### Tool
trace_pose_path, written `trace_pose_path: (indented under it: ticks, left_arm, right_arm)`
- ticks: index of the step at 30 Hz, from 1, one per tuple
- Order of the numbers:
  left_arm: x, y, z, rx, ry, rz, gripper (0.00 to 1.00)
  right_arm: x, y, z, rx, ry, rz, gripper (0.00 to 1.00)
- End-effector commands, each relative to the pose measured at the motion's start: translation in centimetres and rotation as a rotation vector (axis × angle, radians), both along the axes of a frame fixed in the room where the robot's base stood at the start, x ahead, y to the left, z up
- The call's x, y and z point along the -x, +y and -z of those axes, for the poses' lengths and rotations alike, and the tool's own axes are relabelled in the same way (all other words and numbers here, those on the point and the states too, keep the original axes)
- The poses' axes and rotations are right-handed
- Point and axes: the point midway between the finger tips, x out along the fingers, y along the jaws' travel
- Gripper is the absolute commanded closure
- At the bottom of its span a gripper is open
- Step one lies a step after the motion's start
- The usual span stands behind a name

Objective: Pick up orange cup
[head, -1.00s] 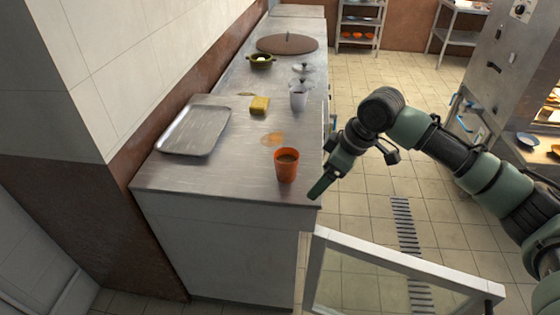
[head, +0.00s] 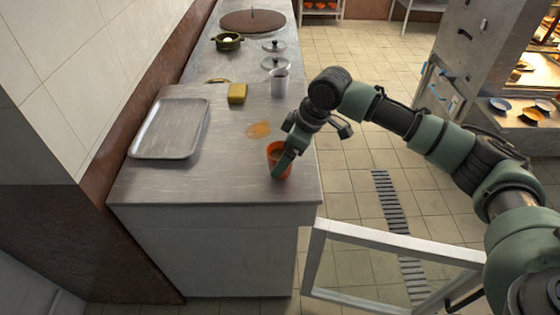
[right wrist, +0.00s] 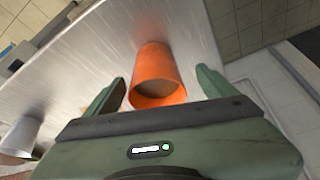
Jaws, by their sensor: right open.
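The orange cup (head: 272,152) stands upright near the front right corner of the steel counter (head: 230,190). My right gripper (head: 284,160) is at the cup, and its near finger hides part of it in the head view. In the right wrist view the orange cup (right wrist: 156,75) lies between the two open fingers of my right gripper (right wrist: 160,90), with a gap visible on each side. Brown contents show inside the cup. My left gripper is not in view.
A metal tray (head: 145,148), a yellow sponge (head: 237,93), a light grey cup (head: 279,84) and a dark green pot (head: 228,43) stand on the counter. An orange-brown spill (head: 258,130) lies behind the orange cup. A white-framed glass panel (head: 385,270) stands in front, right of the counter.

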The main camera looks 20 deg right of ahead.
Motion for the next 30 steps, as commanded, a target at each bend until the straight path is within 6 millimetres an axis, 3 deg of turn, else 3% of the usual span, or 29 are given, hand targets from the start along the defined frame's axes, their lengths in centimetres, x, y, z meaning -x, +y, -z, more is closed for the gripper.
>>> trace_pose_path:
  ticks: [9, 17, 25, 30]
  left_arm:
    - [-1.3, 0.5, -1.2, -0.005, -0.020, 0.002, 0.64]
    - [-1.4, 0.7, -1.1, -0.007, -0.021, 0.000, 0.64]
    - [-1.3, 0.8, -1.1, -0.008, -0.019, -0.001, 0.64]
    - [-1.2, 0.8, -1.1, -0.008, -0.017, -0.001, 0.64]
  right_arm:
    - [-1.1, 0.8, 3.9, 0.002, 0.001, -0.002, 0.14]
    - [-1.2, 0.8, 4.2, 0.001, -0.001, -0.001, 0.14]
    - [-1.2, 0.8, 4.1, 0.000, -0.001, -0.002, 0.87]
    - [-1.3, 0.8, 4.0, 0.000, -0.002, -0.001, 0.87]
